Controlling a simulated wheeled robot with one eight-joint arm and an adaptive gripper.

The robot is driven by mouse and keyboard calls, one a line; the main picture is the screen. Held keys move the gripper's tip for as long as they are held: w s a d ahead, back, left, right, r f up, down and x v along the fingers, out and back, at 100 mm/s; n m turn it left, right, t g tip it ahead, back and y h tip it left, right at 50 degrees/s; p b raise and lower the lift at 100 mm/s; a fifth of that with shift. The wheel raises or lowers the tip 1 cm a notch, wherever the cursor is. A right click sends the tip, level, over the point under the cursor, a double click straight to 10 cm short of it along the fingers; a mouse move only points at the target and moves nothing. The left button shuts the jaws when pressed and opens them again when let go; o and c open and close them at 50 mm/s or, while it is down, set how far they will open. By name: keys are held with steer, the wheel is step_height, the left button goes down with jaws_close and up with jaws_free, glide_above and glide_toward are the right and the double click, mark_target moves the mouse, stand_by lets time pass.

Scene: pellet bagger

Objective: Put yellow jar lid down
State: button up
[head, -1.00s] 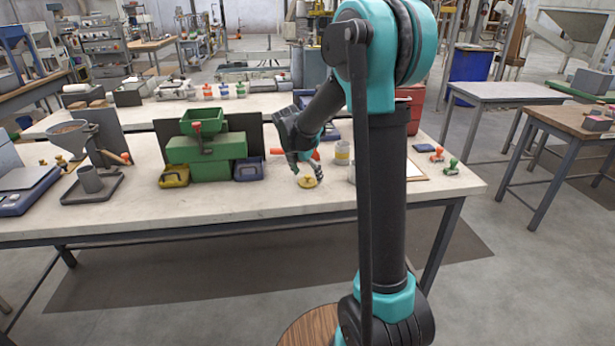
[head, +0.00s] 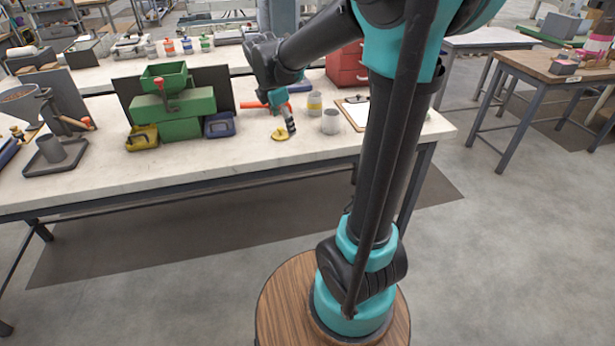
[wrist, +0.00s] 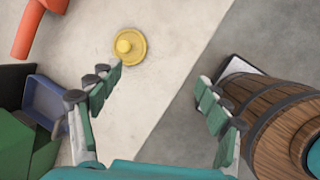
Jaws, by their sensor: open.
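The yellow jar lid (head: 280,134) lies flat on the light workbench top, knob up. In the wrist view the lid (wrist: 128,46) is ahead of my fingers, nearer the left finger, and apart from both. My gripper (wrist: 160,90) is open with nothing between its fingers. In the head view my gripper (head: 284,112) hangs pointing down just above and beside the lid. A jar with a yellow band (head: 315,104) and a grey cup (head: 330,121) stand to the right of the lid.
The green bagger (head: 174,105) stands left of the lid, with a yellow bin (head: 142,138) and a blue bin (head: 219,125) at its front. A clipboard (head: 357,112) and red drawers (head: 346,66) are at the right. The bench front is clear.

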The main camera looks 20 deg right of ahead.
steer(key=s+d+f+m+y, duration=0.1)
steer(key=s+d+f+m, duration=0.1)
steer(key=s+f+m, duration=0.4)
steer(key=s+d+f+m+t+y, duration=0.1)
steer(key=s+f+m, duration=0.6)
steer(key=s+m, duration=0.8)
steer(key=shift+s+d+f, duration=0.3)
steer(key=shift+s+d, duration=0.1)
steer(key=shift+d, duration=0.3)
